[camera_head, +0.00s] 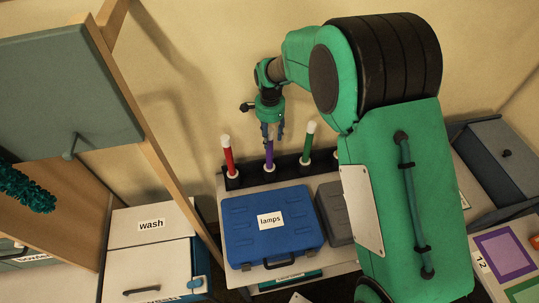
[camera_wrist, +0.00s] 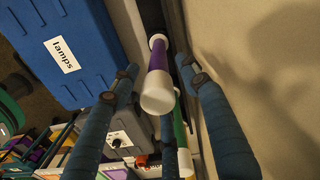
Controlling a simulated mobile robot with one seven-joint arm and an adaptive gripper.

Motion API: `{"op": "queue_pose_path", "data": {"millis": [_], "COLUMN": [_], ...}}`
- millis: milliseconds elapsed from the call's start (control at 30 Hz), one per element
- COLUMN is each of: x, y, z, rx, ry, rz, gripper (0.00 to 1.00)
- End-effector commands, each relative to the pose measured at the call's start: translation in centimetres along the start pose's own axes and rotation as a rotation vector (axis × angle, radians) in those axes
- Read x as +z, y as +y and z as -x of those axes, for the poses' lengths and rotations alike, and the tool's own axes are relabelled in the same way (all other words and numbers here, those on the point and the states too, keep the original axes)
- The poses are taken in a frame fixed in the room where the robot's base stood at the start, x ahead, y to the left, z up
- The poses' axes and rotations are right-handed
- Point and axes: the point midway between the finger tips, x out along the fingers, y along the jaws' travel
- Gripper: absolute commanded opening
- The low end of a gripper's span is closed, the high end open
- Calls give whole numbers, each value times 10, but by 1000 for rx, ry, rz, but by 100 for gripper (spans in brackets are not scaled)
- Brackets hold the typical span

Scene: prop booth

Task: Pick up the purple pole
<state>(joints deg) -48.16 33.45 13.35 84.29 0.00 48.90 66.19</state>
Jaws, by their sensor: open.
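The purple pole (camera_head: 269,160) stands upright in a black rack (camera_head: 287,170) against the wall, between a red pole (camera_head: 228,155) and a green pole (camera_head: 310,140). My gripper (camera_head: 273,134) is open and hangs over the purple pole, its fingers around or just in front of the pole's top; the head view cannot settle which. In the wrist view, the purple pole (camera_wrist: 159,57) shows its white cap between the spread blue fingers of my gripper (camera_wrist: 164,84). No finger clearly touches it. The green pole (camera_wrist: 179,122) shows below it, partly behind a finger.
A blue "lamps" case (camera_head: 290,220) lies in front of the rack, with a grey case (camera_head: 333,210) beside it. A white "wash" box (camera_head: 120,225) is at left. A wooden frame with a grey-green panel (camera_head: 65,85) rises at left. The wall is close behind the poles.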

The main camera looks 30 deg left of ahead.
Motion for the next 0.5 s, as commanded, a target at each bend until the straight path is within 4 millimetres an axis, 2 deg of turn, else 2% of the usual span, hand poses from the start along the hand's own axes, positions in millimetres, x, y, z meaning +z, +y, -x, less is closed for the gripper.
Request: {"op": "queue_pose_path", "data": {"millis": [233,500], "x": [1,4], "y": [0,1], "z": [-9,-40], "rx": [1,2], "ry": [-1,-1], "rz": [0,0], "gripper": [46,46]}}
